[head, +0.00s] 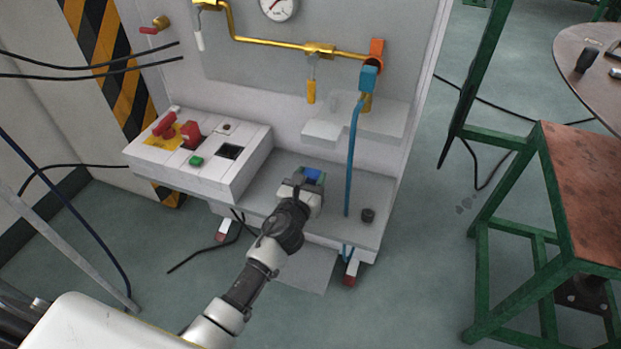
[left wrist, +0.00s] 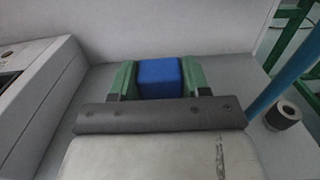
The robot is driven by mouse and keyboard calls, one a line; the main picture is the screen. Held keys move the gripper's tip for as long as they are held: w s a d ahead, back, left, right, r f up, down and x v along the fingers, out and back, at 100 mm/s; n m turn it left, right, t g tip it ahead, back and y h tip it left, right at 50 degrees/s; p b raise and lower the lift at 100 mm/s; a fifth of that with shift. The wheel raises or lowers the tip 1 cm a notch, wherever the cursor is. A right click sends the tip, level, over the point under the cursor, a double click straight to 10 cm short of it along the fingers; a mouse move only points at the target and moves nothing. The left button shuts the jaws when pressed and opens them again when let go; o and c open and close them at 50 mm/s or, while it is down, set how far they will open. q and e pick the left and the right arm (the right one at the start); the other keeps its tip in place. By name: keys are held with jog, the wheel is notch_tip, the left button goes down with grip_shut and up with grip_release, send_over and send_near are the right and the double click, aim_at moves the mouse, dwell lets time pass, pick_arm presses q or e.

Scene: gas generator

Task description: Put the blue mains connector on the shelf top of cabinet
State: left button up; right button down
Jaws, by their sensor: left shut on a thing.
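The blue mains connector (head: 313,175) is at the end of my left arm, over the lower ledge of the white cabinet. My left gripper (head: 305,180) is shut on it. In the left wrist view the blue block (left wrist: 158,77) sits between the two green fingers. I cannot tell whether its underside touches the ledge. The cabinet's lower ledge (head: 365,190) is a grey flat surface. A small pale shelf (head: 370,117) juts from the cabinet panel above and to the right of the gripper. My right gripper is not in view.
A white control box (head: 215,165) with red switches stands left of the gripper. A blue hose (head: 352,160) hangs on the right from an orange valve (head: 376,48). A small dark cylinder (head: 368,215) stands on the ledge. A green-framed table (head: 580,180) is at right.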

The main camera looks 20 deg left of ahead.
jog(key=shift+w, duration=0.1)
pick_arm(q)
jog(key=o, duration=1)
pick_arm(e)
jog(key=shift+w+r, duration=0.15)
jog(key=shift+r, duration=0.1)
pick_arm(q)
jog(key=shift+r, duration=0.1)
